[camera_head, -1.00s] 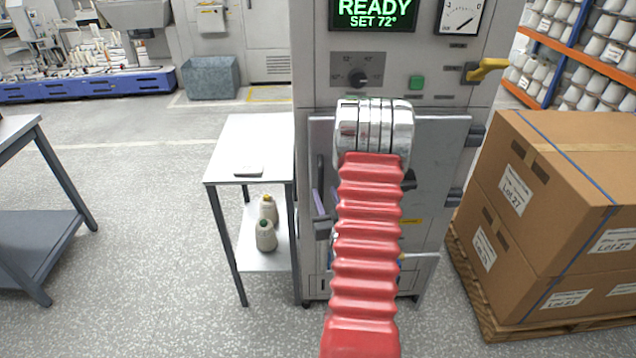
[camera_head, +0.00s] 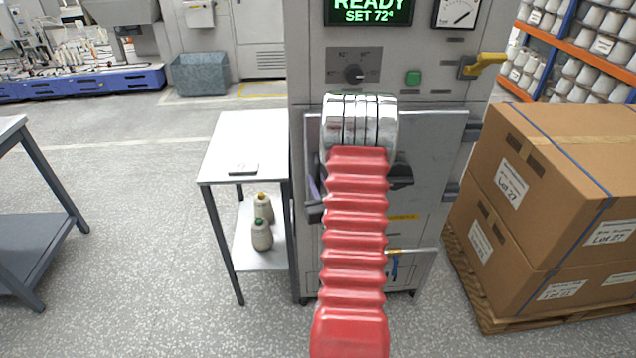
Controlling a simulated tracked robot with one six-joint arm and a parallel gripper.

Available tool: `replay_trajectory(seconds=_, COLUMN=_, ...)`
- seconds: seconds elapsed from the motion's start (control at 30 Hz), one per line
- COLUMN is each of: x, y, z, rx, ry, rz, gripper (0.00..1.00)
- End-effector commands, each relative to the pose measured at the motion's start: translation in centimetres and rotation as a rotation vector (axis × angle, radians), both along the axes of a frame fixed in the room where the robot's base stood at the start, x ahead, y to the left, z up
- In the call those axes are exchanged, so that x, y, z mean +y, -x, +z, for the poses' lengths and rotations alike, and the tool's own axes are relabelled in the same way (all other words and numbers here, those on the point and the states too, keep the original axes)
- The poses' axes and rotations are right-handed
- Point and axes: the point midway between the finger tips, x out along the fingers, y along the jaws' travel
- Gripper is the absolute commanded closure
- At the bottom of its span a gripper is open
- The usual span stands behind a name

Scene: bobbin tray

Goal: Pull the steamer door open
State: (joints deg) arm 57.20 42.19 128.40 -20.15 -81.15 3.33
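The steamer is the tall grey cabinet with a green lit display (camera_head: 371,12). Its door (camera_head: 440,150) is a flat grey panel below the controls, and looks shut. Hinge-like blocks (camera_head: 452,191) stand at its right side, and a bracket-like part (camera_head: 315,213) shows at its left edge. My red ribbed arm with its chrome wrist reaches up in front of the door and covers its middle. My gripper's fingers are hidden behind the wrist, so I cannot see whether they touch anything. A dark rounded part (camera_head: 401,177) shows just right of the arm; I cannot tell what it belongs to.
A white-topped side table (camera_head: 245,135) with cones on its lower shelf stands close at the left. Stacked cartons (camera_head: 560,190) on a pallet (camera_head: 490,318) stand close at the right. A yellow lever (camera_head: 485,64) sticks out at upper right.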

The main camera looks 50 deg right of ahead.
Motion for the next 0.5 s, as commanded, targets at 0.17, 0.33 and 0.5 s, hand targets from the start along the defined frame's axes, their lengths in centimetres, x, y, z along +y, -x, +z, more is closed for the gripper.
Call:
replay_trajectory(seconds=0.17, x=-0.03, y=0.05, z=0.0, rx=0.0, ry=0.0, rz=-0.001, gripper=0.94)
replay_trajectory(seconds=0.33, x=-0.04, y=0.07, z=0.0, rx=0.0, ry=0.0, rz=-0.001, gripper=1.0)
replay_trajectory(seconds=0.5, x=-0.05, y=0.08, z=0.0, rx=0.0, ry=0.0, rz=-0.001, gripper=1.0)
